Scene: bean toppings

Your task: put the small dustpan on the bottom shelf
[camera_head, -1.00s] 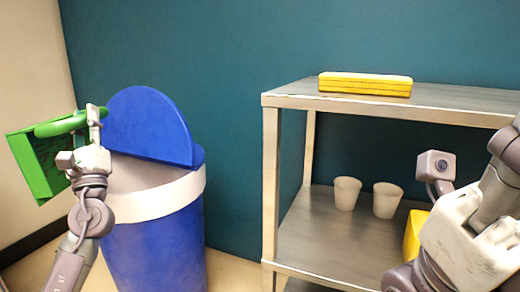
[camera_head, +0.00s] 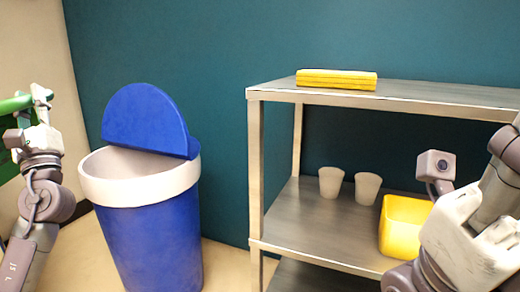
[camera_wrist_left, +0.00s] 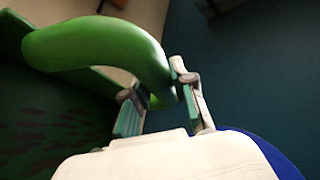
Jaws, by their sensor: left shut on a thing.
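The green dustpan (camera_head: 10,165) is at the left edge of the head view, partly cut off. My left gripper (camera_head: 40,98) is shut on its handle and holds it up in the air, left of the bin. In the left wrist view the green handle (camera_wrist_left: 100,45) lies between the fingers of the left gripper (camera_wrist_left: 160,100). The metal shelf unit (camera_head: 390,93) stands at the right; its bottom shelf (camera_head: 310,278) shows only partly, dark and low in the picture. My right arm covers the right side; its fingers are not clearly visible.
A blue bin (camera_head: 155,245) with a white rim and raised blue lid (camera_head: 145,115) stands between the left gripper and the shelf. Yellow stacked pads (camera_head: 336,80) lie on top. Two white cups (camera_head: 330,182) and a yellow container (camera_head: 402,228) stand on the middle shelf.

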